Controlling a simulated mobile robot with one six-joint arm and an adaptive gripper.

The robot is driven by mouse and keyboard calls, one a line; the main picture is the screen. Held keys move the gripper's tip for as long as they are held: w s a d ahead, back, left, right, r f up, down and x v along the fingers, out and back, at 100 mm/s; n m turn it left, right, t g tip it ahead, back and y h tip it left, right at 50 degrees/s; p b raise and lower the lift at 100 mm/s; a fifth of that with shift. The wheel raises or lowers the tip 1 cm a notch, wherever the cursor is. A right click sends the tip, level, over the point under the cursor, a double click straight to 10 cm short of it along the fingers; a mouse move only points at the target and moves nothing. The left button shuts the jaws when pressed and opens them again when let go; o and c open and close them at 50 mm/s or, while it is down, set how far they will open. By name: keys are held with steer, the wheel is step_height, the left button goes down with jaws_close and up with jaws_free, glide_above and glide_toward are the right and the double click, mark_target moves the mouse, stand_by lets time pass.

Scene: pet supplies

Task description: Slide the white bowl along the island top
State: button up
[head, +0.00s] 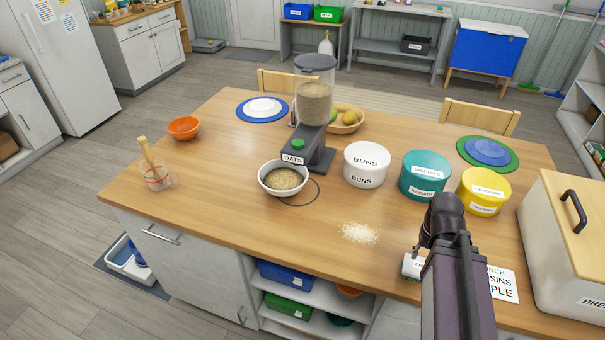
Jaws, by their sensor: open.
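The white bowl (283,189) stands upright on the wooden island top (220,225), full of tan oats. It sits in front of the grey oats dispenser (314,105), below its spout, partly over a dark ring outline (313,197) on the wood. My gripper (420,247) is at the right front of the island, well to the right of the bowl and apart from it. It is open, and my own arm hides most of it. Nothing shows held in it.
Tubs stand right of the dispenser: white (366,173), teal (424,167), yellow (487,184). Spilled oats (360,233) lie front centre. A bread box (565,250) fills the right end. An orange bowl (184,127) and a clear cup (157,178) stand left; wood between is clear.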

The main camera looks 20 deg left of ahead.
mark_target(289, 197)
steer(key=shift+w, duration=0.1)
steer(key=w+a+r+n+t+y+p, duration=0.1)
steer(key=w+a+n, duration=0.3)
steer(key=a+n, duration=0.5)
steer(key=w+a+r+n+t+y+p, duration=0.1)
steer(key=w+a+r+n+p, duration=0.2)
steer(key=a+n, duration=0.6)
steer(key=w+a+r+n+t+y+p, duration=0.1)
steer(key=w+a+n, duration=0.5)
steer(key=a, duration=1.3)
step_height(289, 197, up, 3)
steer(key=n+p, duration=0.1)
steer(key=n, duration=0.3)
steer(key=shift+w+a+y, duration=0.25)
steer(key=shift+w+y, duration=0.05)
steer(key=shift+y, duration=0.1)
steer(key=shift+f, duration=0.3)
steer(key=b+x, duration=1.2)
steer(key=x, duration=0.1)
steer(key=shift+w+a+f, duration=0.1)
steer(key=shift+w+a, duration=0.05)
steer(key=shift+w, duration=0.1)
jaws_close()
